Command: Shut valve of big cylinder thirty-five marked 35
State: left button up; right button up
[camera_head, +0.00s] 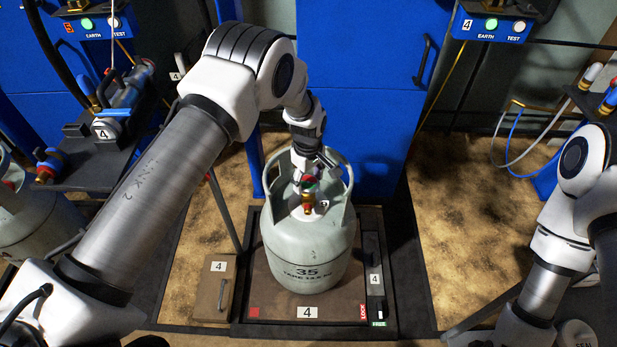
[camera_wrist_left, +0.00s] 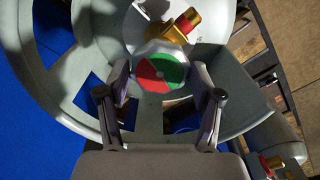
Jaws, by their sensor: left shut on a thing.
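The big grey-green cylinder marked 35 (camera_head: 306,258) stands upright on the scale platform (camera_head: 285,312) marked 4. Its valve knob, with a red and green top, is inside the collar; it shows clearly in the left wrist view (camera_wrist_left: 158,72), with a brass outlet (camera_wrist_left: 183,27) just beyond it. My left gripper (camera_head: 308,178) reaches down into the collar from above. In the left wrist view its two fingers (camera_wrist_left: 160,90) are shut on the valve knob, one on each side. My right arm (camera_head: 560,240) is at the right edge; its gripper is not in view.
The collar (camera_wrist_left: 80,110) surrounds my left fingers closely. A small brown box (camera_head: 213,290) marked 4 is left of the platform. A side stand with a filling head (camera_head: 125,95) is at the left. Blue cabinets (camera_head: 360,60) stand behind. Another cylinder (camera_head: 35,222) is at the far left.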

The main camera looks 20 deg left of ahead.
pick_arm(q)
jog(key=m+p, duration=0.1)
jog(key=m, duration=0.2)
jog(key=shift+m, duration=0.3)
jog(key=m+p, duration=0.1)
jog(key=m, duration=0.3)
jog(key=shift+m, duration=0.3)
jog(key=m+p, duration=0.1)
jog(key=m, duration=0.7)
jog(key=shift+p, duration=0.3)
jog(key=m, duration=0.4)
jog(key=shift+w+p, duration=0.1)
jog(key=shift+p, duration=0.3)
jog(key=m, duration=0.4)
jog(key=shift+p, duration=0.3)
jog(key=m, duration=0.4)
jog(key=shift+d+m+p, duration=0.1)
jog(key=shift+m+p, duration=0.2)
jog(key=shift+p, duration=0.05)
jog(key=shift+f+m, duration=0.1)
jog(key=shift+m, duration=1.6)
jog(key=shift+s+p, duration=0.2)
jog(key=shift+p, duration=0.1)
